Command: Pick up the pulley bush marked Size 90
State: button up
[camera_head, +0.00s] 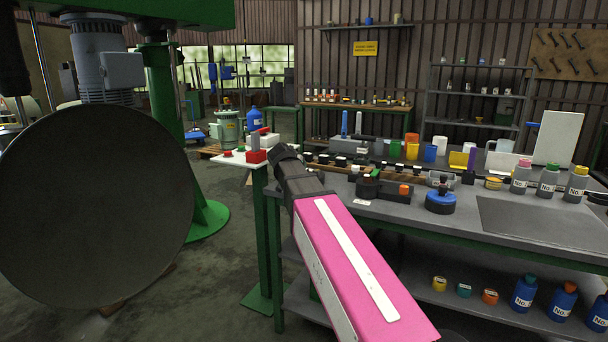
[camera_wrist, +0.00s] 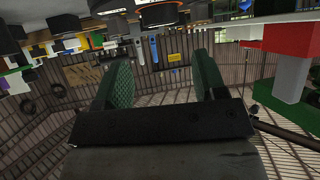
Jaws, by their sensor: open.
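My gripper (camera_head: 284,152) is at the left end of the workbench, at the far end of my pink arm. In the wrist view, which is upside down, its two green-padded fingers (camera_wrist: 163,64) stand apart with nothing between them. A row of small dark round parts with pale tops (camera_head: 341,161) sits on a wooden strip to the right of my gripper; these may be the pulley bushes. A large dark round part (camera_wrist: 160,16) shows close at the top of the wrist view. No Size 90 marking is readable.
The workbench (camera_head: 480,235) also holds a blue-and-black round part (camera_head: 440,201), a black block (camera_head: 397,191) and several labelled bottles (camera_head: 548,181). A large dark disc (camera_head: 95,210) fills the left.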

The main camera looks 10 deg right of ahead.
jog(key=x, duration=0.6)
jog(key=shift+w+r, duration=0.1)
jog(key=shift+r, duration=0.15)
jog(key=x, duration=0.4)
jog(key=shift+w+r, duration=0.1)
jog(key=shift+r, duration=0.15)
jog(key=shift+w+d+f, duration=0.25)
jog(key=shift+w+f, duration=0.05)
jog(key=shift+w, duration=0.05)
jog(key=shift+c, duration=0.4)
jog(key=c, duration=0.9)
